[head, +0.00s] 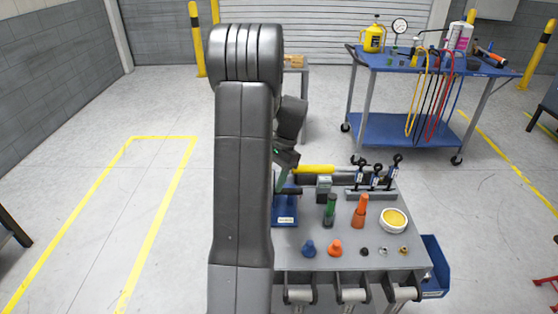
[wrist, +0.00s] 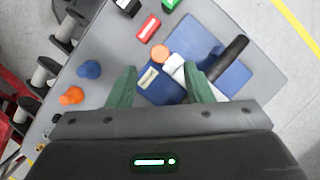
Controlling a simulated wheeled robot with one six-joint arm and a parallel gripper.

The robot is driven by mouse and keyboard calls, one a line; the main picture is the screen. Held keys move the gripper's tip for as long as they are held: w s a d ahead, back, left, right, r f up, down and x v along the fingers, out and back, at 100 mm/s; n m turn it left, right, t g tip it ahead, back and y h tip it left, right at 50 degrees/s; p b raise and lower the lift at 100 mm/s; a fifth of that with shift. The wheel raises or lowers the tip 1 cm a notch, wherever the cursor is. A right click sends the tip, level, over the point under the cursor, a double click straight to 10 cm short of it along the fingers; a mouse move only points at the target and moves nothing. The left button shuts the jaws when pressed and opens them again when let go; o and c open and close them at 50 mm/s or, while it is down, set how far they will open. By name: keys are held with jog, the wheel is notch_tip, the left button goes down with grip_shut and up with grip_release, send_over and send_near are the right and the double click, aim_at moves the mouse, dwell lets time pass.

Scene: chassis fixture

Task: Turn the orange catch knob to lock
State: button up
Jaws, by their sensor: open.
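A round orange knob (wrist: 160,53), which looks like the catch knob, sits on a blue fixture (wrist: 230,78) in the wrist view, beside a white part and a black rod-like handle. My gripper (wrist: 160,69) is open, its two green fingers spread on either side of the knob area, with nothing held. Whether the fingers are level with the knob or above it I cannot tell. In the head view the blue fixture (head: 286,214) shows at the table's left, partly behind my arm; its orange knob is hidden there. My gripper (head: 281,176) is over that fixture.
Loose blue (head: 309,249) and orange (head: 335,248) knobs stand near the grey table's front edge. Green (head: 330,211) and orange (head: 360,212) bottle-shaped pieces, a yellow-filled bowl (head: 394,220) and black clamps (head: 375,180) stand right of the fixture. A blue cart (head: 425,66) is farther back.

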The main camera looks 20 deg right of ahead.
jog(key=v, duration=0.8)
jog(key=shift+f, duration=0.1)
jog(key=x, duration=1.3)
jog(key=shift+a+f+p, duration=0.15)
jog(key=shift+f+p, duration=0.15)
jog(key=shift+p, duration=0.1)
